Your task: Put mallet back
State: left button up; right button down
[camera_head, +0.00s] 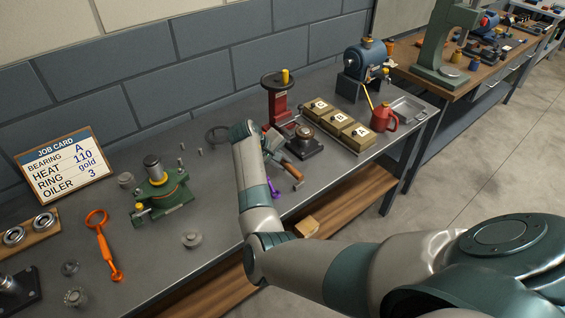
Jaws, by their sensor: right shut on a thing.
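My right arm reaches in from the lower right, and its gripper (278,154) is at the middle of the bench, partly hidden by my own wrist. It is shut on what looks like the mallet. A reddish-brown, rod-like part (292,170) with a grey end shows just at the gripper, tilted towards the bench's front edge; I take it for part of the mallet. The rest of the mallet is hidden or too small to make out. My left gripper is not in view.
A red press (277,104), a dark round-topped fixture (305,142) and boxes marked C, B and A (337,122) stand close by. A red oiler (383,118) is further right. A green fixture (160,188), an orange tool (104,247) and a job card (62,165) are left.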

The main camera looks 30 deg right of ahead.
jog(key=shift+f+b, duration=0.35)
jog(key=shift+f, duration=0.35)
dwell(0.8)
jog(key=c, duration=1.6)
grip_release()
jog(key=shift+s+f, duration=0.1)
jog(key=shift+f, duration=0.05)
jog(key=shift+r, duration=0.2)
jog(key=shift+r+p, duration=3.4)
